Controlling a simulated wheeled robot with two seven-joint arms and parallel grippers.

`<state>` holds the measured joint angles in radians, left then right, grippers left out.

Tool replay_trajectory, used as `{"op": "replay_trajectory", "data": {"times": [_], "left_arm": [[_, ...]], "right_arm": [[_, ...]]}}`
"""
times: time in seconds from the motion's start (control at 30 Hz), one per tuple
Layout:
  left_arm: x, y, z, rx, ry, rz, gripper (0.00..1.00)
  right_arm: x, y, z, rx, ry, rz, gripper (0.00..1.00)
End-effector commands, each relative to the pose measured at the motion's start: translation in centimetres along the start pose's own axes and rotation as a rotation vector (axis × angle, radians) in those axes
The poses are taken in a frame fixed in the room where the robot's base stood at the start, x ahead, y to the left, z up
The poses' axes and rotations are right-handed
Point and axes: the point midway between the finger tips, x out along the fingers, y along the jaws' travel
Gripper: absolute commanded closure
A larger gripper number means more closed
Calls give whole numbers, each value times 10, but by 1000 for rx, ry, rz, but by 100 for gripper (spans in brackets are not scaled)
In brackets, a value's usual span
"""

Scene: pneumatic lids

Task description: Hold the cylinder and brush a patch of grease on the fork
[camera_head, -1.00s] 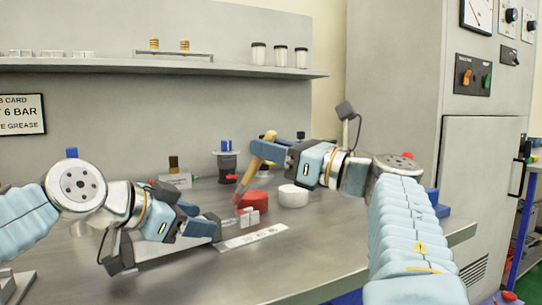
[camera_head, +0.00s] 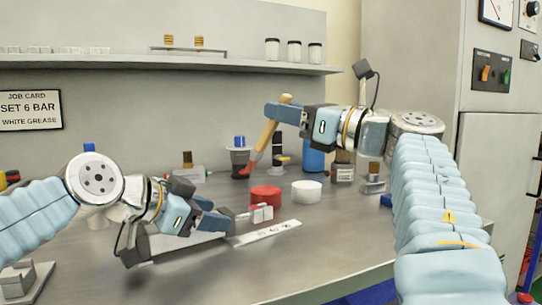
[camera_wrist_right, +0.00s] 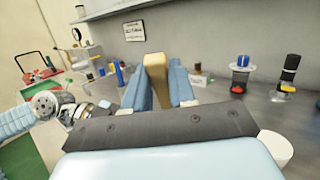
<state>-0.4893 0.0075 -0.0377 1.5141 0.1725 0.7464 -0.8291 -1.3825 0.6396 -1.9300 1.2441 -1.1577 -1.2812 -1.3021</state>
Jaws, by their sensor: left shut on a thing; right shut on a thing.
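My left gripper (camera_head: 216,216) is shut on the cylinder (camera_head: 190,240), a grey body lying low over the bench and largely hidden by the hand. The pale grey fork (camera_head: 262,212) shows just right of the gripper. In the right wrist view the handle (camera_wrist_right: 155,78) stands between the fingers. I cannot tell whether grease is on the fork.
A red tin (camera_head: 265,196) and a white tin (camera_head: 307,191) stand behind the fork. Blue-capped (camera_head: 239,155) and black (camera_head: 278,150) items stand behind the brush. The bench front right is clear.

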Motion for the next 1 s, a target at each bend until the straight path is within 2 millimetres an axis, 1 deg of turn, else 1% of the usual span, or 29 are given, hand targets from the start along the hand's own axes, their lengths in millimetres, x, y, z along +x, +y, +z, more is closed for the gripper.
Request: {"op": "replay_trajectory", "data": {"times": [0.03, 0.4, 0.43, 0.6, 0.87, 0.97, 1.0], "left_arm": [[6, 2, 8, -1, -21, 11, 100], [6, 2, 8, -1, -21, 11, 100], [6, 2, 8, -2, -20, 11, 44], [5, 2, 8, -3, -20, 10, 19], [2, 2, 4, -1, -11, 6, 19], [-4, 1, 3, -1, -8, 5, 19], [-9, 1, 3, -1, -8, 5, 19]], "right_arm": [[0, 0, -1, 0, 0, 0, 100], [0, 0, -1, 0, 0, 0, 100], [0, 0, -1, 0, 0, 0, 100], [0, 0, -1, 0, 0, 0, 100], [0, 0, 0, 0, 0, 0, 100], [0, 0, 0, 0, 0, 0, 100], [0, 0, 0, 0, 0, 0, 100]]}}
